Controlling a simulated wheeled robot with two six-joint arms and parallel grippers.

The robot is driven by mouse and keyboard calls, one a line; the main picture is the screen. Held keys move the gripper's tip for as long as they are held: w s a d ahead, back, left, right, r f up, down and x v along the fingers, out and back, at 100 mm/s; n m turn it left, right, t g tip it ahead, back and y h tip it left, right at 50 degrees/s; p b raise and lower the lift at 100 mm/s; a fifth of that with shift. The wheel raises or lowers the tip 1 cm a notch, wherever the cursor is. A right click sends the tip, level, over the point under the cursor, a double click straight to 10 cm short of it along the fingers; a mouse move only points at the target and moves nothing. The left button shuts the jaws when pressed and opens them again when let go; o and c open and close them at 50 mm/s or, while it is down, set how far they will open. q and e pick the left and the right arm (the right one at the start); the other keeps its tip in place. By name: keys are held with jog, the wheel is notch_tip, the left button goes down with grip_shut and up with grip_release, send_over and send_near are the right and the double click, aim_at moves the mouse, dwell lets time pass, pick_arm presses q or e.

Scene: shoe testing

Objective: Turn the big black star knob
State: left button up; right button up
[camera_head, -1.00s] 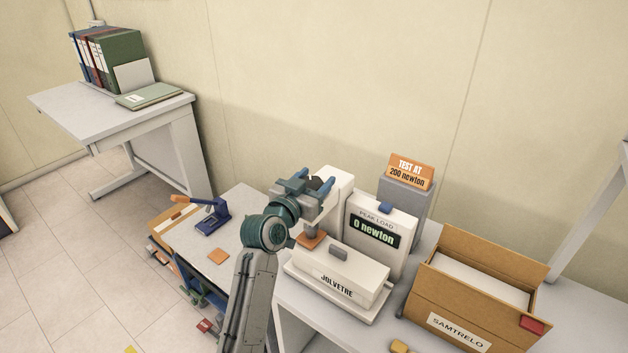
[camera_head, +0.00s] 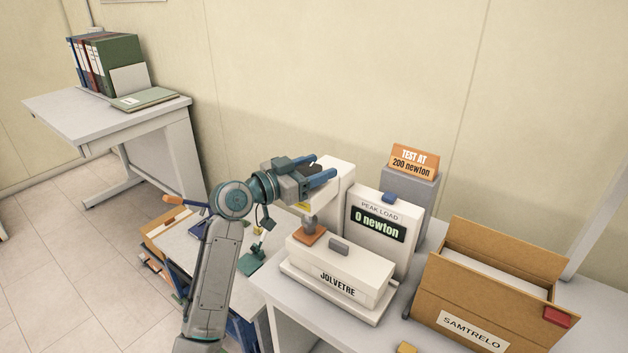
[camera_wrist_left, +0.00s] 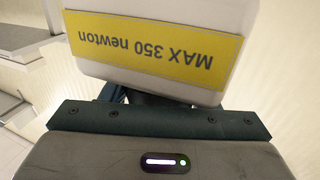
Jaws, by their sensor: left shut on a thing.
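The white press-like tester (camera_head: 335,183) stands on the right table, with an orange-brown foot (camera_head: 311,236) under its head. My left gripper (camera_head: 318,171) is at the left side of the head, its blue fingers pointing right. It is shut on the black star knob, which is mostly hidden between the fingers. The display (camera_head: 378,223) reads 0 newton. My right gripper is not in view.
An orange sign (camera_head: 412,160) reads TEST AT 200 newton. A white JOLVETRE block (camera_head: 335,275) sits below the tester's head. An open cardboard SAMTRELO box (camera_head: 480,300) stands at the right. A side desk (camera_head: 110,120) with binders is at the far left.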

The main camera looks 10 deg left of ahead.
pick_arm(q)
jog(key=shift+f+m+g+h+b, duration=0.1)
jog(key=shift+m+g+h+b, duration=0.3)
jog(key=shift+h+b, duration=0.15)
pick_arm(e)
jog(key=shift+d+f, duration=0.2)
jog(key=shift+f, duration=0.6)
pick_arm(q)
jog(key=shift+g, duration=0.3)
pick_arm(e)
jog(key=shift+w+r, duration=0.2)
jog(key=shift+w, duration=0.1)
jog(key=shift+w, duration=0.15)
